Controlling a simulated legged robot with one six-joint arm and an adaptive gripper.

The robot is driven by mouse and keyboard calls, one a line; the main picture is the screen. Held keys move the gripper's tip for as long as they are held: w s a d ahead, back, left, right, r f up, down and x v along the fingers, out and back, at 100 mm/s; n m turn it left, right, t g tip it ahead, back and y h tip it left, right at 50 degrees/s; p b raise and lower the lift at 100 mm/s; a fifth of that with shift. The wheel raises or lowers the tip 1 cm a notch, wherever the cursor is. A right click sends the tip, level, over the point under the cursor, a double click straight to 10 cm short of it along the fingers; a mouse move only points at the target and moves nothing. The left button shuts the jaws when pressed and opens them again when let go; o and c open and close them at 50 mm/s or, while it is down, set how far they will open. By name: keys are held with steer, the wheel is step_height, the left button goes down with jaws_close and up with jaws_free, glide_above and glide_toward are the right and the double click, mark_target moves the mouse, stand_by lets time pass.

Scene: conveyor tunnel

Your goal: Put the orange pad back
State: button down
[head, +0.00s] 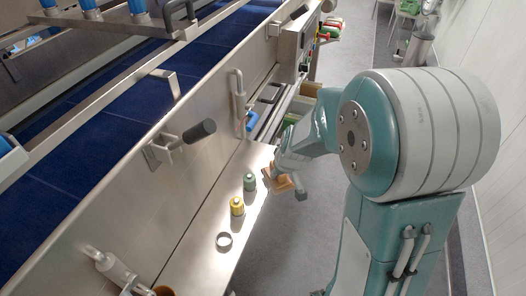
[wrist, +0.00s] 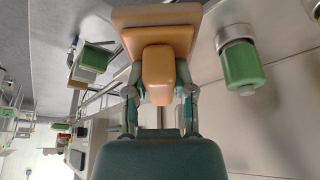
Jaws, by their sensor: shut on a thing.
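The orange pad (wrist: 158,72) is between the two fingers of my gripper (wrist: 159,92) in the wrist view. Its rounded orange block is gripped, with a flat orange plate and a paler tan layer beyond it. In the head view the orange pad (head: 282,184) shows at the right edge of the steel ledge (head: 200,225), partly hidden by my gripper (head: 287,172). I cannot tell whether the pad touches the ledge.
A black-handled clamp (head: 198,132) juts from the steel wall. The blue conveyor belt (head: 110,85) lies behind it.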

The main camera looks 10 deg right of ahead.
steer(key=w, duration=0.2)
steer(key=w+a, duration=0.1)
steer(key=w, duration=0.4)
steer(key=shift+w+a, duration=0.2)
steer(key=shift+a, duration=0.1)
steer(key=w, duration=0.3)
steer(key=shift+w+a+f, duration=0.2)
steer(key=shift+a, duration=0.15)
steer(key=shift+s+f, duration=0.1)
steer(key=shift+f, duration=0.4)
steer(key=shift+f, duration=0.1)
steer(key=shift+c, duration=2.3)
jaws_free()
